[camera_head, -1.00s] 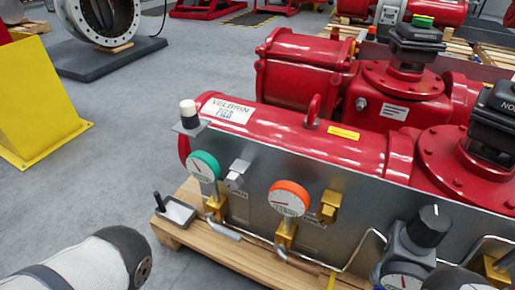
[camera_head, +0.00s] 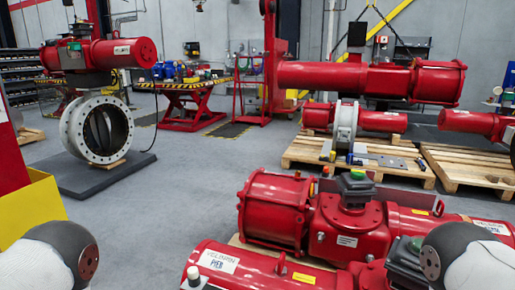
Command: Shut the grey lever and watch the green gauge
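The green gauge and the grey lever are out of view now, below the bottom edge of the head view. Only the top of the red valve actuator (camera_head: 265,262) that carries the panel shows, with its white label and the white-capped knob (camera_head: 194,275) at the bottom edge. Parts of my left arm show at the bottom left and of my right arm at the bottom right. Neither gripper is in the picture.
A second red actuator (camera_head: 275,210) lies just behind the first. A yellow block (camera_head: 35,208) stands at the left. A valve with a large flange (camera_head: 97,128) stands on a dark plate. Pallets (camera_head: 360,166) with red actuators are farther back. Grey floor (camera_head: 185,190) is clear between.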

